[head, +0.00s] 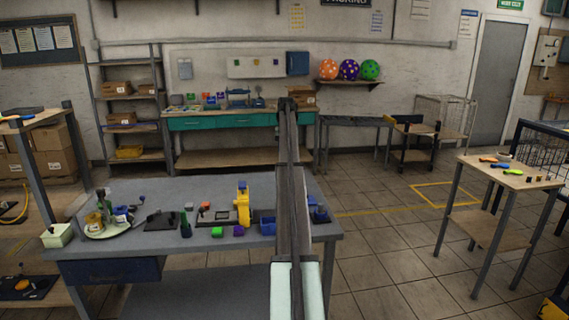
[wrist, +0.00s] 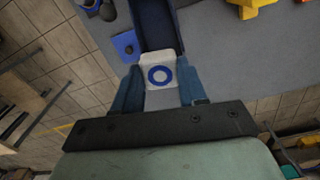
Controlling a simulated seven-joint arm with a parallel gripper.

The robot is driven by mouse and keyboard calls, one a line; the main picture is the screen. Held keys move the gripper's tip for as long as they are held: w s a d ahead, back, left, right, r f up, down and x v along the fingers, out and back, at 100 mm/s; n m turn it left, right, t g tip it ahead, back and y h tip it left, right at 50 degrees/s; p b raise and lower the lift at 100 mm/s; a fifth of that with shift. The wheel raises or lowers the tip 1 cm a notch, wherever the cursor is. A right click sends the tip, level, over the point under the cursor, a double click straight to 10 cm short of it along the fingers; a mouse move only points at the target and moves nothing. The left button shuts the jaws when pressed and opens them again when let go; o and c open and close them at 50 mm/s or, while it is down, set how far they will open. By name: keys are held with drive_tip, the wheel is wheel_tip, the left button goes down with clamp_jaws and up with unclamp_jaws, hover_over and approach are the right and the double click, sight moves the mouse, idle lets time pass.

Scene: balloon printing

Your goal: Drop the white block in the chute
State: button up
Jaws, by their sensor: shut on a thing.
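In the wrist view, my gripper (wrist: 160,88) is shut on a white block (wrist: 161,60) with a blue ring on its face. One blue finger presses on each side of it. A dark navy channel (wrist: 158,25), which looks like the chute, lies straight beyond the block at the table edge. The block overlaps its near end in the picture, so I cannot tell whether they touch. In the head view, my arm crosses the middle and hides the block and fingertips.
A blue square piece (wrist: 126,45) lies beside the channel. Open floor (head: 385,240) is at right.

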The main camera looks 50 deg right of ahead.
drive_tip(key=shift+w+d+n, duration=0.1)
drive_tip(key=shift+n, duration=0.8)
drive_tip(key=shift+f, duration=0.1)
drive_tip(key=shift+f, duration=3.7)
drive_tip(key=o, duration=0.9)
drive_tip(key=shift+d+r, duration=0.1)
drive_tip(key=shift+r, duration=0.5)
drive_tip(key=shift+o, duration=0.3)
wheel_tip(320, 180, up, 13)
drive_tip(key=shift+f, duration=0.15)
